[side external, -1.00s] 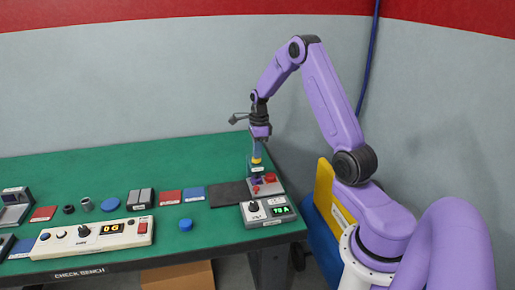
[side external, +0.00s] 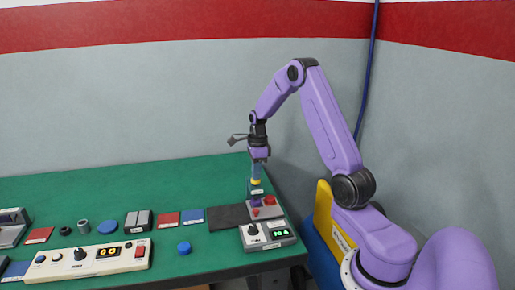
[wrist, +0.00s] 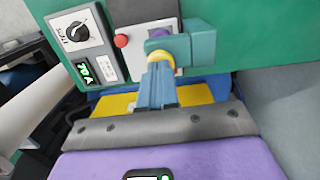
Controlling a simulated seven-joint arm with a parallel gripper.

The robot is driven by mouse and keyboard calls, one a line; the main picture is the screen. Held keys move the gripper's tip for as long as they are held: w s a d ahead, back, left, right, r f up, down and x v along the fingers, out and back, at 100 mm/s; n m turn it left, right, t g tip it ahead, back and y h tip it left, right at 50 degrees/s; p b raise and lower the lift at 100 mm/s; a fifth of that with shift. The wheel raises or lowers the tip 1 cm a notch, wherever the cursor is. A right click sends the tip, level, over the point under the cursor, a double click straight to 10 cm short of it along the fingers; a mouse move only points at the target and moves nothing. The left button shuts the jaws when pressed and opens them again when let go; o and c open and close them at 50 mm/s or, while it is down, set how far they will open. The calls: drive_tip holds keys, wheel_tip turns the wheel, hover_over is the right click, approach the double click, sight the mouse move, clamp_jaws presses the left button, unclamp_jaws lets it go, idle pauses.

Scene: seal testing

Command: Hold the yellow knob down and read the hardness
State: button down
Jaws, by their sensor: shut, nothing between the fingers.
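The yellow knob (side external: 256,181) sits on top of the small teal tester head (side external: 256,189), which stands on a grey base (side external: 270,212) at the bench's right end. In the wrist view the knob (wrist: 160,58) is at the fingertips. My gripper (side external: 257,174) is shut and points straight down, its tips at the top of the knob; whether they press it cannot be told. A purple piece (wrist: 160,34) shows by the teal head. The readout box (side external: 267,235) has a lit green display (wrist: 87,72) that seems to read 70 A, and a black dial (wrist: 77,31).
A red button (wrist: 121,41) is beside the tester head. A dark mat (side external: 230,216) lies to its left. A blue disc (side external: 184,248) and a long white control panel (side external: 92,261) lie farther left. Bare green bench (side external: 120,180) is behind.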

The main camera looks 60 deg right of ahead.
wheel_tip(320, 180, up, 13)
drive_tip(key=shift+d+r, duration=0.2)
drive_tip(key=shift+d, duration=0.25)
drive_tip(key=shift+a, duration=0.1)
drive_tip(key=s+a+n, duration=0.3)
drive_tip(key=a+n, duration=0.6)
drive_tip(key=a, duration=0.3)
drive_tip(key=s+a+n, duration=0.4)
drive_tip(key=a+n, duration=0.4)
drive_tip(key=a, duration=0.4)
drive_tip(key=s+a+f+n, duration=0.1)
drive_tip(key=s+a+n, duration=0.2)
drive_tip(key=s+n, duration=0.8)
drive_tip(key=s+a+f+n, duration=0.2)
drive_tip(key=s+a+n, duration=0.2)
drive_tip(key=s+n, duration=0.7)
drive_tip(key=shift+s+a+n, duration=0.15)
drive_tip(key=shift+s+n, duration=0.15)
drive_tip(key=shift+s, duration=0.15)
